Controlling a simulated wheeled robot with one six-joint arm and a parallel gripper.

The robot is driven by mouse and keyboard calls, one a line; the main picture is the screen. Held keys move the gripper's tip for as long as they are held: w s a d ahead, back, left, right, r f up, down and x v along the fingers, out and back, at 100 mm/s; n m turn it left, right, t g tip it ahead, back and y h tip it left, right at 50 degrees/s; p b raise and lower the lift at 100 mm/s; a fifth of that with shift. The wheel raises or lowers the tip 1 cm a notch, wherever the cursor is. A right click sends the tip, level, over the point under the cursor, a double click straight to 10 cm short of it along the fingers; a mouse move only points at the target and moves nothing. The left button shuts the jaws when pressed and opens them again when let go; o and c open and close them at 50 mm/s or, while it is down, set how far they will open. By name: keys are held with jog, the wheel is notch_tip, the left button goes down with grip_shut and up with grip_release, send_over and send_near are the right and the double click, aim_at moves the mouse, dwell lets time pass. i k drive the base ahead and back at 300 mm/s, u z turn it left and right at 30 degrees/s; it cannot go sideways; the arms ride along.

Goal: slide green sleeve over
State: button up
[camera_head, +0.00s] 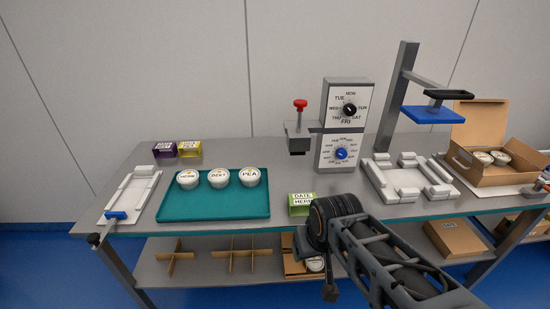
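The green sleeve (300,204), with a white panel reading "DATE HERE", is near the front edge of the bench, right of the teal tray (215,211). My gripper (317,212) is right beside it. My wrist hides the fingers, so I cannot tell whether they are open or hold the sleeve. Three white lidded tubs stand in a row at the back of the tray: the left tub (188,179), the middle tub (218,178) and the right tub (249,177), marked "PEA". A purple sleeve (164,150) and a yellow sleeve (190,149) sit at the back left.
A stamping post with a red knob (300,105) and dial panels (345,125) stands behind the sleeve. A white frame fixture (408,195) lies right, near a press with a blue plate (433,114). An open carton (485,172) holds tubs. A white clamp fixture (131,195) lies left.

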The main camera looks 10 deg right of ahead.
aim_at(298, 204)
jog(key=k, duration=0.5)
jog(key=u, duration=2)
jog(key=i, duration=1.45)
jog(key=z, duration=2.6)
